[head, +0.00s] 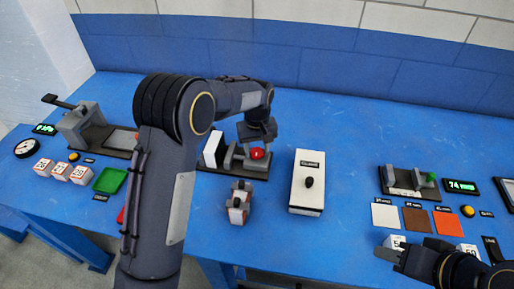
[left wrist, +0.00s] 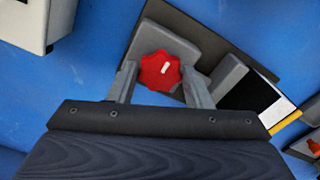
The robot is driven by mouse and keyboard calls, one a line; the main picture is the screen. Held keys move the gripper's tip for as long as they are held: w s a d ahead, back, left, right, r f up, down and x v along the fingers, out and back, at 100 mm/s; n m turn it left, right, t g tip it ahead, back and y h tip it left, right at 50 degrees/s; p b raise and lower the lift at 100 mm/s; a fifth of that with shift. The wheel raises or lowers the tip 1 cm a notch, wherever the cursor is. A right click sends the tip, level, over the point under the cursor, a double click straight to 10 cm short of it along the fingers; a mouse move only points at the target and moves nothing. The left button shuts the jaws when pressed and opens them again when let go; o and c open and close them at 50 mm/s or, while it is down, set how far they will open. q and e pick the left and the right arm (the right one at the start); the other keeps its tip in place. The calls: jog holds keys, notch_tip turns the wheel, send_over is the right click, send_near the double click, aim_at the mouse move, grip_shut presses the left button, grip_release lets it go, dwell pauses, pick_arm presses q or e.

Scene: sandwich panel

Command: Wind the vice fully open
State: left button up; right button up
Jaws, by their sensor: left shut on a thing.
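The vice (head: 230,161) stands on a dark base plate mid-table, with grey blocks and a white upright panel (head: 212,149) at its left. Its red lobed knob (head: 257,154) is on the right end. In the left wrist view the knob (left wrist: 160,70) sits between the two fingers of my left gripper (left wrist: 162,82), in front of a grey block (left wrist: 158,40). My left gripper (head: 258,140) is shut on the knob.
A white box with a black knob (head: 307,182) stands right of the vice. A green tray (head: 109,180) is at the left.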

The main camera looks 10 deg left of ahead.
aim_at(257, 152)
pick_arm(q)
jog(key=shift+r, duration=0.1)
jog(key=o, duration=1)
notch_tip(257, 152, up, 7)
jog(key=shift+r, duration=0.35)
